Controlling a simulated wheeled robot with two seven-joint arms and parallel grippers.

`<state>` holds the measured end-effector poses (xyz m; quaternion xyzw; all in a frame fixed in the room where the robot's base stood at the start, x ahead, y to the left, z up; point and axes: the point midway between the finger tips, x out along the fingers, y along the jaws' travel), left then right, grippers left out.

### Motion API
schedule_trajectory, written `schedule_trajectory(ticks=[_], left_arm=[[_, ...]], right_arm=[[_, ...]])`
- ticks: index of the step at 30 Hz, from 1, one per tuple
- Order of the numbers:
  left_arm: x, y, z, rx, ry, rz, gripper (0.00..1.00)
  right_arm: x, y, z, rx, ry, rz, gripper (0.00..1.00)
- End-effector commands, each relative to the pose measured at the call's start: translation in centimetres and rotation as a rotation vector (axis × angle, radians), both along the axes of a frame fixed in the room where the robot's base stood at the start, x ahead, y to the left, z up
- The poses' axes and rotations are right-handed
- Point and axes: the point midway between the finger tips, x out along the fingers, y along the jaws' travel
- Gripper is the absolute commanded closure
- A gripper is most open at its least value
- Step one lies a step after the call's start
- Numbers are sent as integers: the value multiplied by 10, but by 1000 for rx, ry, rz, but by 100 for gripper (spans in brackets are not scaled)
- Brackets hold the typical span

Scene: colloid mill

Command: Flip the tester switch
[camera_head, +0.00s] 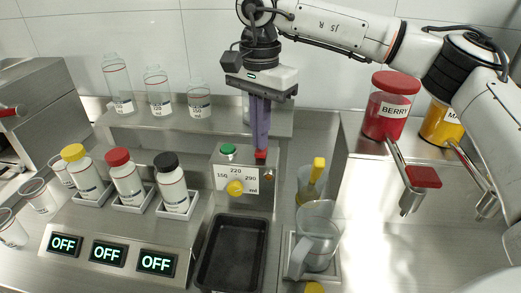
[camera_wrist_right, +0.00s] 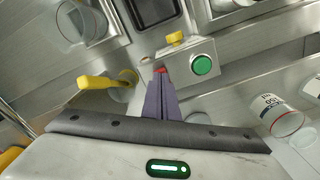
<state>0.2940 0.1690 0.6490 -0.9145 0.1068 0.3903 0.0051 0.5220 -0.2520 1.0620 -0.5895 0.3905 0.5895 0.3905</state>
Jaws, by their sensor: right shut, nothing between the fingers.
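The tester is a grey metal box (camera_head: 216,165) with a white dial plate, a yellow knob (camera_head: 235,188) and a green button (camera_head: 228,149). A small red switch (camera_head: 261,154) sits at its top right. My right gripper (camera_head: 260,146) is shut and empty, with its purple fingers pointing down right at the red switch. In the wrist view the fingertips (camera_wrist_right: 161,78) meet the red switch (camera_wrist_right: 160,70), beside the green button (camera_wrist_right: 202,65). I cannot tell whether they touch it. The switch's position is partly hidden by the fingers. My left gripper is not in view.
A dark tray (camera_head: 232,255) lies in front of the tester. A clear jug (camera_head: 316,240) and a yellow-handled tool (camera_head: 318,170) stand to its right. Capped bottles (camera_head: 126,180) stand left, above displays reading OFF (camera_head: 109,253). Glass bottles (camera_head: 158,95) line the shelf behind.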

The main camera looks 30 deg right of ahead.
Motion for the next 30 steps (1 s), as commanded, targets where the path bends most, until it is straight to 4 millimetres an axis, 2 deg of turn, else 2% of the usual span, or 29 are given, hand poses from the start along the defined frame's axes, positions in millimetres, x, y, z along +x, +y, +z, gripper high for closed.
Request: schedule_trajectory(ticks=[30], left_arm=[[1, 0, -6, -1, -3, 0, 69]], right_arm=[[0, 0, -11, 0, 0, 0, 100]])
